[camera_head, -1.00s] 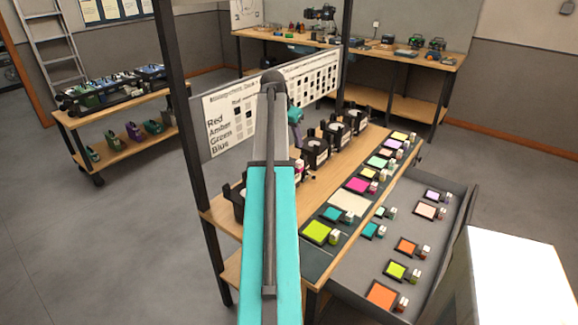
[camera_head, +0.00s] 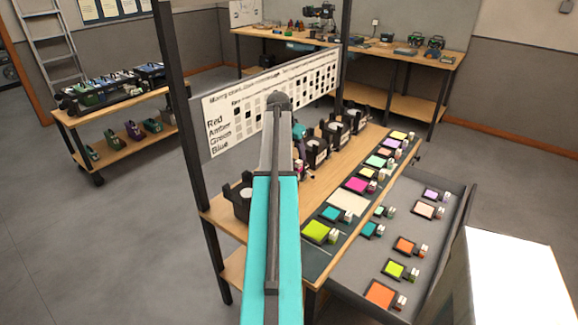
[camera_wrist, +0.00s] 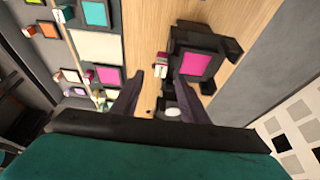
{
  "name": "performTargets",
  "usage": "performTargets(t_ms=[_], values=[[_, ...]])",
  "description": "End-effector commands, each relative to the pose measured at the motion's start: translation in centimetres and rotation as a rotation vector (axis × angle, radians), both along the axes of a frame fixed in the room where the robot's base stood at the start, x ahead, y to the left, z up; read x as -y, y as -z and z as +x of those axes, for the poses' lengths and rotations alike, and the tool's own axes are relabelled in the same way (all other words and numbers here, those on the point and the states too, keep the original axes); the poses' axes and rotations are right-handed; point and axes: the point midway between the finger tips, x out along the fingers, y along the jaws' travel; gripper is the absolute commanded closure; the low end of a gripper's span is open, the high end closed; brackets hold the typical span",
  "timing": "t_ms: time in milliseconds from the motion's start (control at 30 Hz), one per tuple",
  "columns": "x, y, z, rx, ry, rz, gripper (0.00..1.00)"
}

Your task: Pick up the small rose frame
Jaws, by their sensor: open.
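In the wrist view, a frame with a magenta-rose pane (camera_wrist: 196,63) sits at a black holder on the wooden bench. A small white-and-pink tab (camera_wrist: 161,63) stands just left of it and seems to belong to it. My gripper (camera_wrist: 160,76) is open. Its two fingers appear on either side of the tab, with nothing visibly clasped; whether they touch it I cannot tell. In the head view my arm hides most of the gripper area.
Several black holders (camera_head: 335,132) stand in a row along the bench. The dark mat (camera_head: 318,252) carries several coloured frames with tabs. An open grey drawer (camera_head: 345,279) in front holds more frames. A chart panel (camera_head: 222,140) and dark posts stand behind and beside the bench.

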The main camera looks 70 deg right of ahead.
Motion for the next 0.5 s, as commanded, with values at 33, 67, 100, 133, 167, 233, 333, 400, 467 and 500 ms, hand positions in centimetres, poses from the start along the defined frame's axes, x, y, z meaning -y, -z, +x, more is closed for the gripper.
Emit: performTargets(t_ms=[33,67,100,133,167,233,333,400,467,500], values=[[0.0,0.0,0.0,0.0,0.0,0.0,0.59],[0.0,0.0,0.0,0.0,0.0,0.0,0.59],[0.0,0.0,0.0,0.0,0.0,0.0,0.59],[0.0,0.1,0.0,0.0,-0.001,0.0,0.59],[0.1,0.2,0.0,0.0,-0.001,0.0,0.59],[0.2,0.4,0.0,0.0,-0.001,0.0,0.59],[0.5,1.1,0.0,-0.001,-0.001,0.001,0.59],[0.8,1.6,-0.1,-0.001,-0.001,0.002,0.59],[1.0,2.1,-0.1,-0.001,-0.001,0.001,0.59],[1.2,2.5,-0.1,-0.001,-0.001,0.001,0.59]])
